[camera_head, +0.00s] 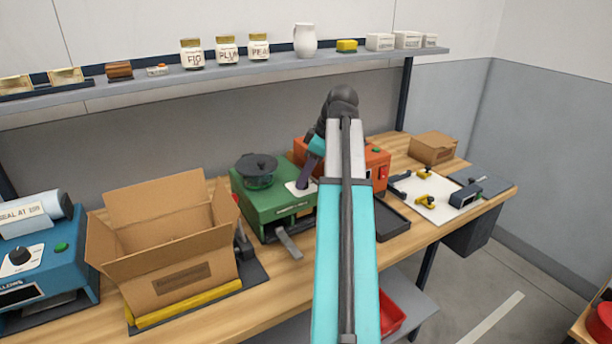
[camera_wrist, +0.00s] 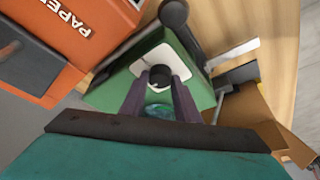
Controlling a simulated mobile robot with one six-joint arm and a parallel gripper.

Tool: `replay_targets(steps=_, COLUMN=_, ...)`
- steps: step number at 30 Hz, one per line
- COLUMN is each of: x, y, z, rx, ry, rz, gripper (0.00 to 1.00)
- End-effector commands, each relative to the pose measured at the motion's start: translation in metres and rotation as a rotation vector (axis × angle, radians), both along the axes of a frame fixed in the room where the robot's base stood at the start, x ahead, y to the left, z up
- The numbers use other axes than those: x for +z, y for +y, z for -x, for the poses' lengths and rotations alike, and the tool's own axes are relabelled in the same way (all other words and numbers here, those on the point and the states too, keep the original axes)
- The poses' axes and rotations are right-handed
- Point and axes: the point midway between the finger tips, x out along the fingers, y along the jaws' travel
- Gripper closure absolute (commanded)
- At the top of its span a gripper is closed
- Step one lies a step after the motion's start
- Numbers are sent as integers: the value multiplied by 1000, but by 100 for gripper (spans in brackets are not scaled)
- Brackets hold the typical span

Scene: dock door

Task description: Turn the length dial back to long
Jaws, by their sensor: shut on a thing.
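The green machine (camera_head: 272,212) stands mid-bench, with a white dial plate (camera_head: 298,189) on its top right. In the wrist view, a small dark dial knob (camera_wrist: 160,74) sits on this white plate (camera_wrist: 144,62). My gripper (camera_wrist: 160,86) is shut on the knob, with one purple finger on each side. In the head view my gripper (camera_head: 302,185) reaches down to the plate, and my fingers hide the knob. I cannot read any marks on the plate or tell which way the dial points.
The orange machine (camera_head: 376,160) stands close on the right, partly behind my arm. A dark-lidded pot (camera_head: 257,168) sits on the green machine. An open cardboard box (camera_head: 180,274) and a blue machine (camera_head: 40,262) are to the left. A shelf (camera_head: 215,67) with jars runs above.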

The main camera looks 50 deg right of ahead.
Motion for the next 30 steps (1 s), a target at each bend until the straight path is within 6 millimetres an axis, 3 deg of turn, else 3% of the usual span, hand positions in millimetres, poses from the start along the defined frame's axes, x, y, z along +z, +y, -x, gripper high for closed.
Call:
replay_targets(steps=11, x=1, y=4, z=2, rx=-175, ry=2, rz=1, gripper=94)
replay_targets(steps=30, x=2, y=8, z=2, rx=-720, ry=2, rz=0, gripper=94)
